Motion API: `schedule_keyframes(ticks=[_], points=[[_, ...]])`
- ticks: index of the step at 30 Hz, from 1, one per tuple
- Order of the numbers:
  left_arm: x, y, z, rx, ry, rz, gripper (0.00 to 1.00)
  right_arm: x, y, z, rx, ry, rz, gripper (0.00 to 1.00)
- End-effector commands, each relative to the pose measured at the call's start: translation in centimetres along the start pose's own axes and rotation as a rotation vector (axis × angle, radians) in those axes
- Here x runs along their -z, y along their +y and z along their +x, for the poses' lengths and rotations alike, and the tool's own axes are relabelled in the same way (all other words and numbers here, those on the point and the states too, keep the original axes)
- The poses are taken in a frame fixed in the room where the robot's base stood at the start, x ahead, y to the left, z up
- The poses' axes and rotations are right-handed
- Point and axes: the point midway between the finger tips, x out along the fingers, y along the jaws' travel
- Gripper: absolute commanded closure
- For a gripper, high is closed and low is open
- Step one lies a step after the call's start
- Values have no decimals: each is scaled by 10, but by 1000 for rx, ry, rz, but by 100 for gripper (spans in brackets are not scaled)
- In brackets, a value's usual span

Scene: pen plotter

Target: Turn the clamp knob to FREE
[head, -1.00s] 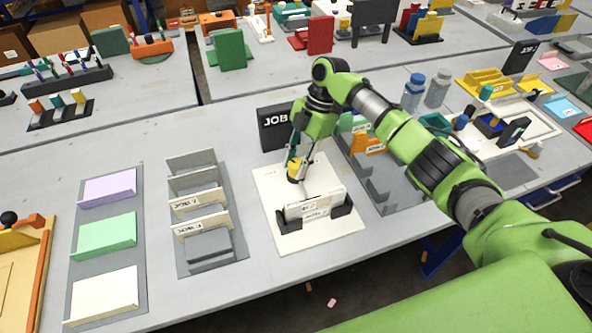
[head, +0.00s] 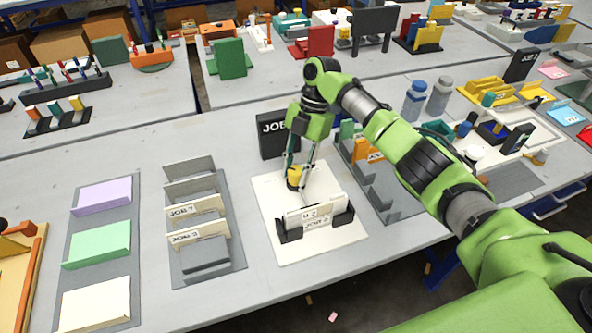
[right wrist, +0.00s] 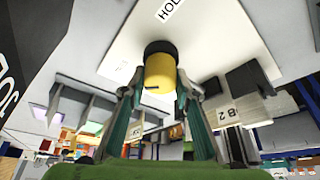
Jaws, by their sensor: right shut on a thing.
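The clamp knob (head: 293,177) is a yellow cylinder on the white plotter plate (head: 270,205). In the right wrist view the knob (right wrist: 160,74) has a black collar and a small dark mark. My right gripper (head: 294,178) comes down from above with its fingers on either side of the knob; in the right wrist view the gripper (right wrist: 158,86) is shut on it. A label reading "HOL", cut off at the picture edge, is on the plate near the knob. I cannot see a FREE label. My left gripper is not in view.
A dark holder with cards (head: 315,217) stands on the plate just in front of the knob. A black JOB sign (head: 272,140) stands behind. Card racks (head: 205,255) are at left and a grey slotted rack (head: 378,190) at right.

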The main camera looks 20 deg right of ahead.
Motion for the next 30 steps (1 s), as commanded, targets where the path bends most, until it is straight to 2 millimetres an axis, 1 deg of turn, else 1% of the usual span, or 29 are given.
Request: schedule_keyframes(ticks=[1,2,3,13,17,20,27,30], points=[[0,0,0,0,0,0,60,0,0,0,-1,-1,-2,93],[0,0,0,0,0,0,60,0,0,0,-1,-1,-2,64],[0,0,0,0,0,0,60,0,0,0,-1,-1,-1,55],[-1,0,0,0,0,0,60,0,0,-1,-1,0,0,55],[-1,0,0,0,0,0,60,0,0,-10,-2,-1,0,55],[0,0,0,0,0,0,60,0,1,-26,-4,-2,0,55],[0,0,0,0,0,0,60,0,1,-78,-5,-1,0,55],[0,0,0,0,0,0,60,0,1,-96,-3,-1,-1,55]])
